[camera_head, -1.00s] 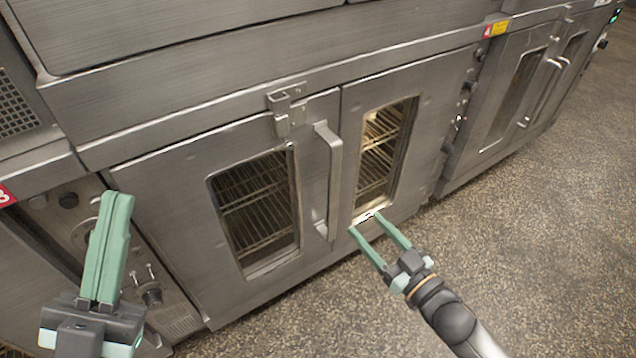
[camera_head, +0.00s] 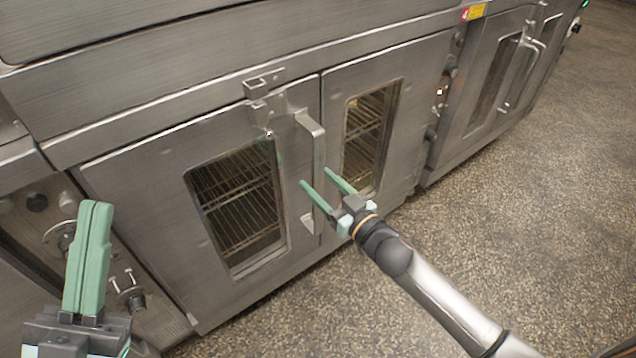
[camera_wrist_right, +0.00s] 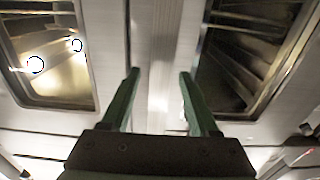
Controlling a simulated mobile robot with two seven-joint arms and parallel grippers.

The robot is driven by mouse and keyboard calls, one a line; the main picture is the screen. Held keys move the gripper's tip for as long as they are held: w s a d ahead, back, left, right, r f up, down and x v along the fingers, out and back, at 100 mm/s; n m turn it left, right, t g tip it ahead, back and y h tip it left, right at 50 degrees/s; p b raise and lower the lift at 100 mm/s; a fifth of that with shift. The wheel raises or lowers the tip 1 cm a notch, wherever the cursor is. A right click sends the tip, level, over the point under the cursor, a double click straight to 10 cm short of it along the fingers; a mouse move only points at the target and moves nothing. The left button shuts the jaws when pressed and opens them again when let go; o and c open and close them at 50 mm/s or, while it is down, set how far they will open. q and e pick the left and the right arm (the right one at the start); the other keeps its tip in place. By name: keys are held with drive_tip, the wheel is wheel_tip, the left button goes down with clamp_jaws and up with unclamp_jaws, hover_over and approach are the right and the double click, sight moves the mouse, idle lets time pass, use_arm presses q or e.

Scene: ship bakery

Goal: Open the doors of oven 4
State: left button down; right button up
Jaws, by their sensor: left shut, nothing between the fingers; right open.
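Two steel oven doors are shut in the head view: a left door (camera_head: 150,175) and a right door (camera_head: 402,125), each with a window onto wire racks. A small red tag, seemingly a 4 (camera_head: 465,15), sits above the panel to their right. A vertical bar handle (camera_head: 318,150) stands at the seam. My right gripper (camera_head: 316,177) is open, its fingertips on either side of the handle's lower half; I cannot tell whether they reach around it. In the right wrist view the fingers (camera_wrist_right: 160,73) flank a pale vertical strip between the two windows. My left gripper (camera_head: 95,205) is shut and empty at lower left.
A latch bracket (camera_head: 265,88) sits at the top of the seam. A control panel with knobs (camera_head: 125,285) is behind my left gripper. Another oven (camera_head: 490,80) with handles stands at right. The speckled floor (camera_head: 520,210) in front is clear.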

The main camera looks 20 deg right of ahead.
drive_tip(key=shift+w+a, duration=0.2)
drive_tip(key=shift+w, duration=0.35)
drive_tip(key=shift+c, duration=0.3)
clamp_jaws()
idle(0.8)
